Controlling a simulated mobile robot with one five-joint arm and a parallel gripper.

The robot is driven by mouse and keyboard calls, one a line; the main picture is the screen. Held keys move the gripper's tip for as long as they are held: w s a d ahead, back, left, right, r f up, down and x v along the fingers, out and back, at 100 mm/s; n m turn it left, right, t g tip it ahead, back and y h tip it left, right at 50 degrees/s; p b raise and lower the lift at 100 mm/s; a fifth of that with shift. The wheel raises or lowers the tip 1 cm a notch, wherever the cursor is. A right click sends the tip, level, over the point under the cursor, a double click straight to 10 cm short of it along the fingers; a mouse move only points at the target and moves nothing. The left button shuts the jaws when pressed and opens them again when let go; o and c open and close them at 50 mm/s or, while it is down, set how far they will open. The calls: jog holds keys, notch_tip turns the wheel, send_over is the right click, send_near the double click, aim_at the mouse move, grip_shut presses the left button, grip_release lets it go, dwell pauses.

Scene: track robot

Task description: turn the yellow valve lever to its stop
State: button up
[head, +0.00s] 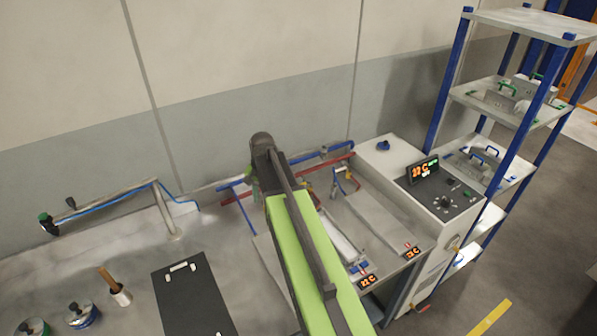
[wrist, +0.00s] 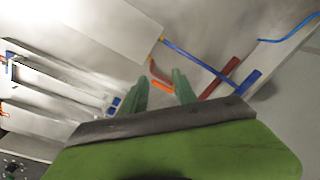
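My gripper shows in the wrist view (wrist: 160,84), with its two green fingers apart. A short orange bar (wrist: 162,86) shows in the gap between them, beside a red pipe; I cannot tell whether it is the valve lever, or whether the fingers touch it. A small yellow spot (wrist: 161,38) shows at a plate corner by the blue pipe (wrist: 200,62). In the head view my arm crosses the bench, and the fingers are mostly hidden behind its end. A small yellow-orange part (head: 335,187) shows by the pipes right of my arm; its shape is too small to make out.
Blue and red pipes (head: 328,154) run behind the metal trays. A white control box (head: 440,190) with a lit display stands to the right, and a blue-posted shelf (head: 515,110) beyond it. A black board (head: 192,298) lies left of my arm.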

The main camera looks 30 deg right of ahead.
jog(key=w+d+r+m+p, duration=0.2)
jog(key=d+r+m, duration=0.1)
jog(key=d, duration=0.4)
jog(key=w+d+r+m+t+p, duration=0.1)
jog(key=w+d+r+m, duration=0.15)
jog(key=d, duration=0.45)
jog(key=w+d+r+m+p, duration=0.1)
jog(key=d+r+m+p, duration=0.1)
jog(key=d+m, duration=0.35)
jog(key=w+f+b, duration=0.1)
jog(key=f+b, duration=0.4)
jog(key=b, duration=0.1)
jog(key=w+d+f+n+b, duration=0.1)
jog(key=f+b, duration=0.5)
jog(key=w+d+f+n+b, duration=0.1)
jog(key=f+b, duration=0.5)
jog(key=shift+w+f, duration=0.15)
jog(key=shift+f, duration=0.1)
jog(key=shift+r, duration=0.1)
grip_shut()
jog(key=shift+a, duration=0.1)
